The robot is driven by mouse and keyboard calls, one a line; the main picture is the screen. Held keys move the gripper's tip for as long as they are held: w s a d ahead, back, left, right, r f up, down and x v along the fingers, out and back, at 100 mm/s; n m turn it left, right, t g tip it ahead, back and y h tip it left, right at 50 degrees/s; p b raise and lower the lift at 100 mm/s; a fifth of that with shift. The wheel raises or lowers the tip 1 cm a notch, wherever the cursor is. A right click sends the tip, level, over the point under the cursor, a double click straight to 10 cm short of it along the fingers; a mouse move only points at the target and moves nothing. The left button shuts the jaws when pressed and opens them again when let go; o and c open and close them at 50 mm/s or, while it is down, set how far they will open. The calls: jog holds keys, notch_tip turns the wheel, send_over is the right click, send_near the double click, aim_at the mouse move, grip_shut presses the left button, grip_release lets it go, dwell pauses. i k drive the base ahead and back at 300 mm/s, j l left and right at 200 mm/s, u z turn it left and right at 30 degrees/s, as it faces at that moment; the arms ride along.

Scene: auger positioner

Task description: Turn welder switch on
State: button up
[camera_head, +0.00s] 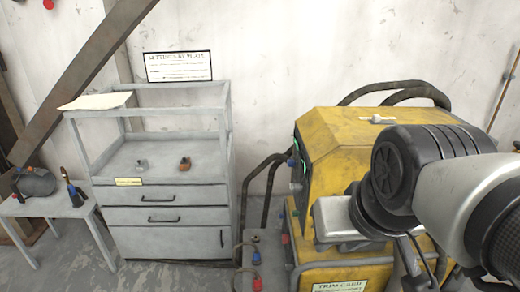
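The yellow welder (340,140) stands right of centre against the wall. Its front panel faces left and is seen at a steep angle, with green lit marks (305,168) and a blue knob (290,162). I cannot make out which part of the panel is the switch. A small pale lever-like piece (377,119) lies on the welder's top. My gripper (342,222) is in front of the welder's lower right part, in the picture, and covers some of it. Its fingers are not clearly visible, so I cannot tell whether it is open or shut.
A grey cabinet (165,195) with shelves and drawers stands left of the welder. Cables and red and blue connectors (256,257) are by the welder's front. A sign (178,66) hangs above the cabinet.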

aim_at(285, 238)
jog(key=k+j, duration=0.1)
jog(key=j, duration=0.35)
jog(key=k+j+z, duration=0.1)
jog(key=j, duration=0.4)
jog(key=j+z, duration=0.15)
jog(key=j, duration=0.4)
jog(key=k+j+z, duration=0.1)
jog(key=j, duration=0.45)
jog(key=i+j+z, duration=0.1)
jog(key=j+z, duration=0.25)
jog(key=j, duration=0.75)
jog(key=i+j+z, duration=0.25)
jog(key=i+j, duration=0.15)
jog(key=j, duration=0.2)
jog(key=i+j+z, duration=0.15)
jog(key=j, duration=0.2)
jog(key=i+j+z, duration=0.1)
jog(key=i+j, duration=0.2)
jog(key=i, duration=0.25)
jog(key=i+j+z, duration=0.15)
jog(key=i+j, duration=0.15)
jog(key=i, duration=0.25)
